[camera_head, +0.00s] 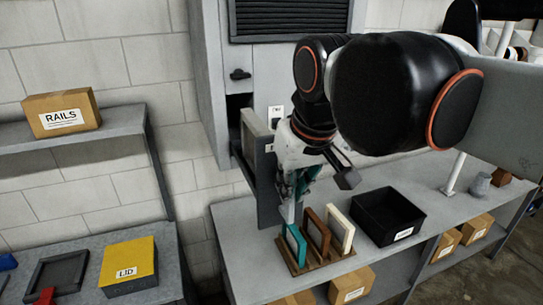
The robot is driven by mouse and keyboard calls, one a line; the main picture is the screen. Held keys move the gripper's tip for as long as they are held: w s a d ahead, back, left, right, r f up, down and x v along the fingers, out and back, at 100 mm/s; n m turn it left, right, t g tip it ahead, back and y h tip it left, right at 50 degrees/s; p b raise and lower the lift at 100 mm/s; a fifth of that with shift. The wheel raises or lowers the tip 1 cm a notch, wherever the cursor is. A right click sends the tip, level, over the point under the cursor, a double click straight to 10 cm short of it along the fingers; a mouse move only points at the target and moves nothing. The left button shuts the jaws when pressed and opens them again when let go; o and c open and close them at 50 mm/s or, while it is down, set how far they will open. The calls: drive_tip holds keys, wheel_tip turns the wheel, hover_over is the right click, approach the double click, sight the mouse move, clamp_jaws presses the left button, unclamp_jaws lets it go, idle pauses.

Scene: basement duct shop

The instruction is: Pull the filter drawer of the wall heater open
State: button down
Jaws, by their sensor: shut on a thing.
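The wall heater (211,75) is a grey cabinet on the block wall, with a dark louvred grille. Its filter drawer (268,190) stands out from a dark opening in the heater's lower part. The drawer has a dark grey front panel, and a pale framed filter (254,127) shows upright behind it. My gripper (293,196) is at the outer face of the drawer front and is shut on its handle. The handle itself is mostly hidden by my gripper, and the fingertips are small in view.
Below my gripper, a wooden rack (318,258) holds teal, brown and cream frames on a grey bench (240,243). A black bin (388,215) stands to its right. At left are a RAILS box (62,112) on a shelf and a yellow LID box (129,262).

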drive_tip(key=shift+s+d, duration=0.15)
drive_tip(key=shift+s, duration=0.4)
drive_tip(key=shift+s+d, duration=0.15)
drive_tip(key=shift+s, duration=0.35)
drive_tip(key=c, duration=1.6)
unclamp_jaws()
drive_tip(key=shift+c, duration=0.2)
drive_tip(key=v, duration=1.2)
drive_tip(key=shift+s, duration=0.1)
